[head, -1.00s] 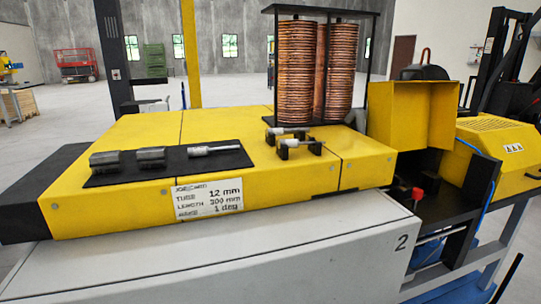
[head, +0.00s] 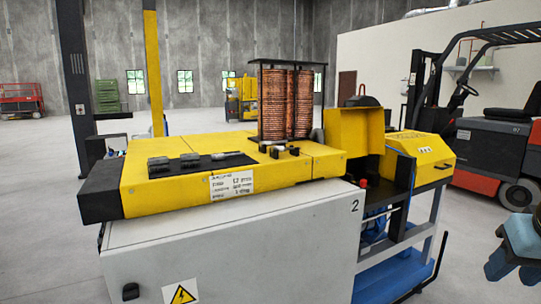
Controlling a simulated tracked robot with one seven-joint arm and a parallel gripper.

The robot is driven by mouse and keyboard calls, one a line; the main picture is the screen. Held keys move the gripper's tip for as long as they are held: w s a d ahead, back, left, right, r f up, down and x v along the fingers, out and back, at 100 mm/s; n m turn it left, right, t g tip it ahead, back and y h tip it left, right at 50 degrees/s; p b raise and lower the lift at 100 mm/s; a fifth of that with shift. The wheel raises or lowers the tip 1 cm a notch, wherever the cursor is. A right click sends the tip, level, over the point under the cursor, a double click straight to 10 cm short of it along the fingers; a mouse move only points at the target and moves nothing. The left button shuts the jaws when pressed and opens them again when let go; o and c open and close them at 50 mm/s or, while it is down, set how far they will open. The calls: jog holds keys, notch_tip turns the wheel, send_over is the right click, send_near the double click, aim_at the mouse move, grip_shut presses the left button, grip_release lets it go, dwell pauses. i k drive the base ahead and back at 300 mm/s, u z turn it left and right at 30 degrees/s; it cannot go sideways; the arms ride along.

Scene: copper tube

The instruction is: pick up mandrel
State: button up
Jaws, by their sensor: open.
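Slim silver rods (head: 273,143) lie on small black rests on the yellow machine top, in front of the copper coils. Another short silver piece (head: 227,154) lies on a black mat (head: 210,168), beside two dark grey blocks (head: 190,160). I cannot tell for certain which of these is the mandrel. My gripper (head: 512,252), with blue parts, shows at the lower right edge, partly cut off. It is open, well to the right of the machine and apart from all these pieces.
The copper coils (head: 285,103) stand in a black frame at the back of the top. A raised yellow guard (head: 355,130) and a blue trolley frame (head: 395,275) are on the right. A forklift (head: 490,150) stands behind.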

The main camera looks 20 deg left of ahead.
aim_at(282, 149)
jog(key=u, duration=0.9)
jog(key=i, duration=0.95)
